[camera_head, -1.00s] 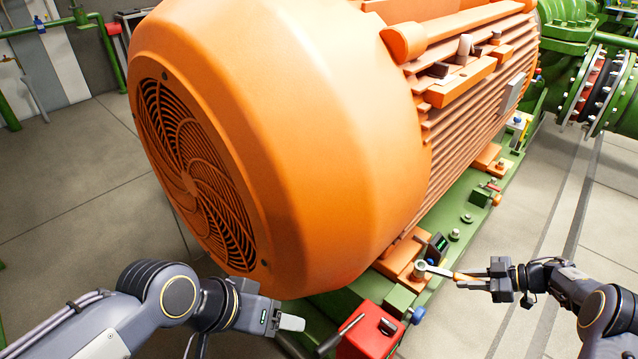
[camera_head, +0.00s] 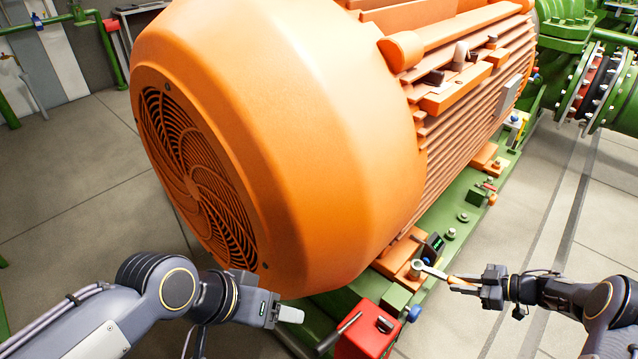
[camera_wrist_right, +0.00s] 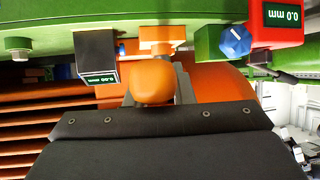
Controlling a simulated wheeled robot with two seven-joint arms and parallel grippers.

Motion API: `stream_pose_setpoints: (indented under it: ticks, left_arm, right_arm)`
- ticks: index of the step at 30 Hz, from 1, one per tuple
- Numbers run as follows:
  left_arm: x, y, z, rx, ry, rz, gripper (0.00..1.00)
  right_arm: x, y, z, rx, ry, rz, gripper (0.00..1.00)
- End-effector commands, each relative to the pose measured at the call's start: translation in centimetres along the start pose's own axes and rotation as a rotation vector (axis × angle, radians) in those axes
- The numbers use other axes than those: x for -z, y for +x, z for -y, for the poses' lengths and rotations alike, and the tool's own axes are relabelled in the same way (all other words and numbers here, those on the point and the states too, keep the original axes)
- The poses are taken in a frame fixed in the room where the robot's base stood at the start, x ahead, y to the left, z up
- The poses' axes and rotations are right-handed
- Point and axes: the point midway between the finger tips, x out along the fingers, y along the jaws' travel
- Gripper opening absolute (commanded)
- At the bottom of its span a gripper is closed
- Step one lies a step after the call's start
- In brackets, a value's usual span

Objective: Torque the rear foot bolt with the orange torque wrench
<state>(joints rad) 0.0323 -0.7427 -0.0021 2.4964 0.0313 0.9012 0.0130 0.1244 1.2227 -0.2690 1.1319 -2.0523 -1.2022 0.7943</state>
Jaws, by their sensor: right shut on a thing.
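The orange-handled torque wrench (camera_head: 438,273) is held in my right gripper (camera_head: 478,286). The gripper is shut on its handle, whose rounded orange end (camera_wrist_right: 152,82) fills the middle of the right wrist view. The wrench's grey ring end reaches left to the orange motor's rear foot (camera_head: 398,258). The ring appears to sit at the rear foot bolt, which it largely hides; I cannot tell how well it is seated. My left gripper (camera_head: 290,315) hangs in front of the motor, away from the wrench, with no object visible in it.
Open floor lies to the right.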

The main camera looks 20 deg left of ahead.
Motion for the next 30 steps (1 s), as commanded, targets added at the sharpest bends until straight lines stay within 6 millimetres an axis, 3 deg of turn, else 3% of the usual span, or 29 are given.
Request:
stream_pose_setpoints:
  ticks: [6, 8, 30]
  left_arm:
    - [0.23, -0.44, -0.20, 0.000, 0.000, 0.000, 0.64]
    - [-0.10, 0.23, 0.11, 0.000, 0.000, 0.000, 0.64]
    - [0.01, -0.02, -0.01, 0.000, 0.000, 0.000, 0.64]
  right_arm:
    - [0.57, 0.72, 0.57, -0.020, 0.014, -0.015, 0.00]
    - [0.19, 0.97, 0.30, -0.008, 0.002, -0.014, 0.00]
    - [0.62, 0.72, 0.29, -0.004, 0.002, -0.017, 0.00]
